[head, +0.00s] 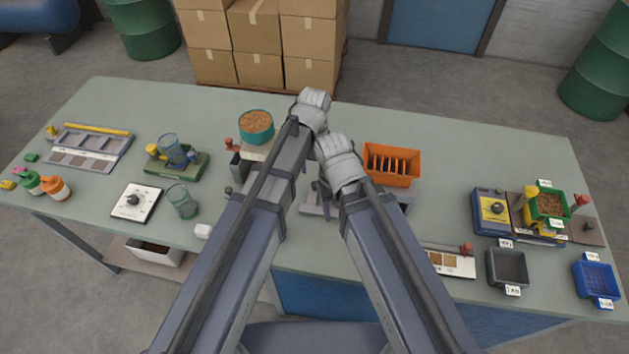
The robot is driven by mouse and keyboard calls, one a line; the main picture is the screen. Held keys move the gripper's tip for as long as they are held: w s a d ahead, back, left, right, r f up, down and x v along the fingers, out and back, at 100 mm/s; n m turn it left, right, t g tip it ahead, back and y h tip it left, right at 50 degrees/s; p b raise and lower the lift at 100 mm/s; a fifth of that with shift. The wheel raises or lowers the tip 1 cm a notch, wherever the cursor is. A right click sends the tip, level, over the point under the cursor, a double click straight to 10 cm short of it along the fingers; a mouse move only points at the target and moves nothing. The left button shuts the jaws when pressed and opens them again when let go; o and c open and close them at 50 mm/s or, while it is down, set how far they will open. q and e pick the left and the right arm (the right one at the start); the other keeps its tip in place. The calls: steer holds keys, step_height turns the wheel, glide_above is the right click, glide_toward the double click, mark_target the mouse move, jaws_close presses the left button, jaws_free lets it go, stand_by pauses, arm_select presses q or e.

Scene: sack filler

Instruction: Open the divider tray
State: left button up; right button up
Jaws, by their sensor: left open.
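An orange tray (391,179) with several upright dividers stands right of centre on the bench. A grey tray with compartments (88,148) and a yellow bar along its far side lies at the far left; I cannot tell which of the two is the divider tray. My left gripper (314,100) is open at the middle of the bench, just right of a teal tub. My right gripper (339,158) is just left of the orange tray, apart from it. Its fingers are hidden behind its wrist, so its opening does not show.
A teal tub of brown grains (256,127) stands near my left gripper. Clear cups, a white dial panel (135,203) and bottles are at the left. A blue-yellow device (492,211), a green bin (549,205), a grey bin (508,268) and a blue bin (597,281) are at the right.

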mark_target(314, 184)
arm_select(q)
step_height(314, 184, down, 7)
steer(key=b, duration=0.6)
arm_select(e)
step_height(314, 184, down, 7)
steer(key=shift+r, duration=0.1)
arm_select(q)
jaws_close()
stand_by(0.8)
